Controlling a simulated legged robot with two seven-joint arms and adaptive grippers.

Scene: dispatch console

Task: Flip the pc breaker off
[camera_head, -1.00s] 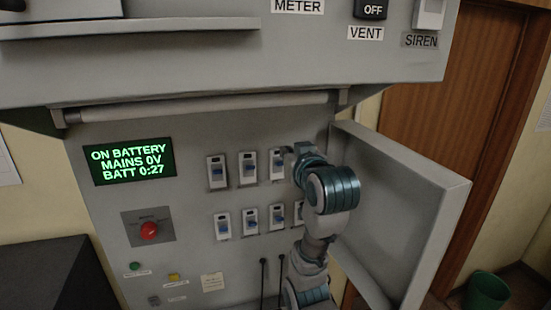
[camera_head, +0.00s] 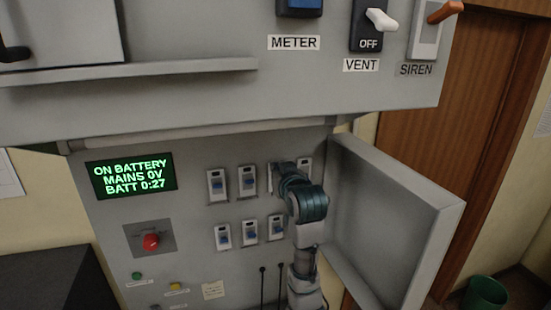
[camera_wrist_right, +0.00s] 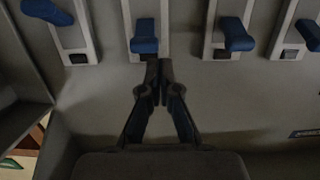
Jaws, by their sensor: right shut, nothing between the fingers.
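The open panel holds two rows of breakers with blue levers. The upper row shows breakers at the left (camera_head: 217,185), second (camera_head: 247,181) and far right (camera_head: 306,166); the lower row (camera_head: 250,233) is below. No label naming the pc breaker is legible. My right gripper (camera_head: 275,172) is at the third upper breaker, mostly covering it. In the right wrist view, the closed fingertips (camera_wrist_right: 152,75) are at the end of one blue lever (camera_wrist_right: 145,40), seemingly touching or almost touching it. Nothing is held between them. My left gripper is not in view.
The open panel door (camera_head: 395,220) stands just right of my arm. A display (camera_head: 131,177) reads ON BATTERY, MAINS 0V, BATT 0:27. A red knob (camera_head: 151,241) is at lower left. The console overhang (camera_head: 200,100) is above, with the VENT switch (camera_head: 368,30).

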